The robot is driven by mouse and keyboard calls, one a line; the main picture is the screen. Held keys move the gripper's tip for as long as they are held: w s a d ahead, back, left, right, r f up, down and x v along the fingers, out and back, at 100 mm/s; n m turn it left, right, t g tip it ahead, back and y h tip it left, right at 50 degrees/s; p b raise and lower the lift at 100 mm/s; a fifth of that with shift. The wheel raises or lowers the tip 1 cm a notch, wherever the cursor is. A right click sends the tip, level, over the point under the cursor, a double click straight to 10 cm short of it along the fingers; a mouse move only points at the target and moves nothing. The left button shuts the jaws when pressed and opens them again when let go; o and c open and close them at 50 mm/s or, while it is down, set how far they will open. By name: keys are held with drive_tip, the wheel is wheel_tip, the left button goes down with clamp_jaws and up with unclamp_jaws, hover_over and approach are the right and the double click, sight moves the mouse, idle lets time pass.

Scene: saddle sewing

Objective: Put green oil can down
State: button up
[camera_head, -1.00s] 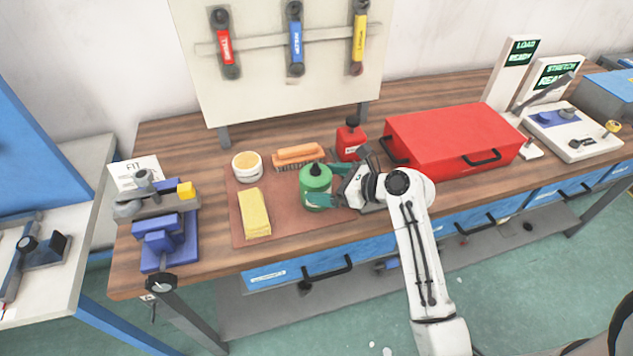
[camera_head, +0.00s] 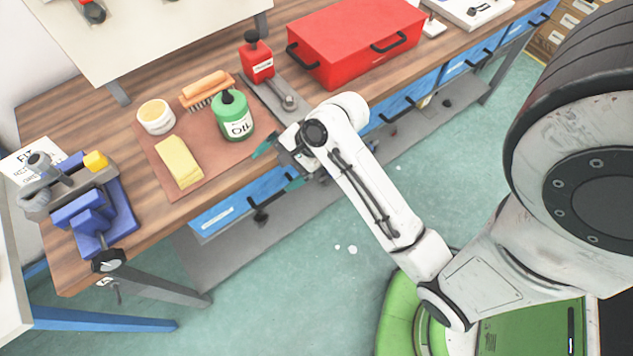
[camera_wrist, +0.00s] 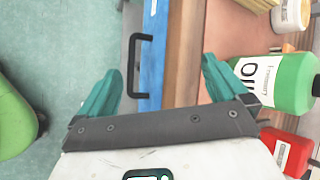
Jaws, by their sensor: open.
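The green oil can (camera_head: 233,118) stands upright on the reddish-brown mat (camera_head: 206,180) on the wooden workbench. It has a black cap and a white label reading OIL. In the wrist view the can (camera_wrist: 288,82) is at the right, outside the jaws. My gripper (camera_head: 277,167) is open and empty near the bench's front edge, apart from the can and to its lower right. In the wrist view the teal fingers (camera_wrist: 160,85) are spread, with the bench edge and a blue drawer front beyond them.
On the mat are a yellow sponge (camera_head: 179,161), a round tin (camera_head: 156,117) and an orange-handled brush (camera_head: 207,90). A red bottle (camera_head: 257,60) stands behind the can. A red toolbox (camera_head: 356,36) is to the right, a blue vise (camera_head: 101,216) to the left. Floor in front is clear.

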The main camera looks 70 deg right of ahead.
drive_tip(key=s+a+f+n+g+h, duration=0.1)
drive_tip(key=s+a+f+n+g, duration=0.1)
drive_tip(key=s+n, duration=0.4)
drive_tip(key=s+a+f+n+g+h, duration=0.2)
drive_tip(key=s+a+n+g, duration=0.2)
drive_tip(key=n, duration=0.9)
drive_tip(key=shift+s+a+n, duration=0.3)
drive_tip(key=shift+s, duration=0.6)
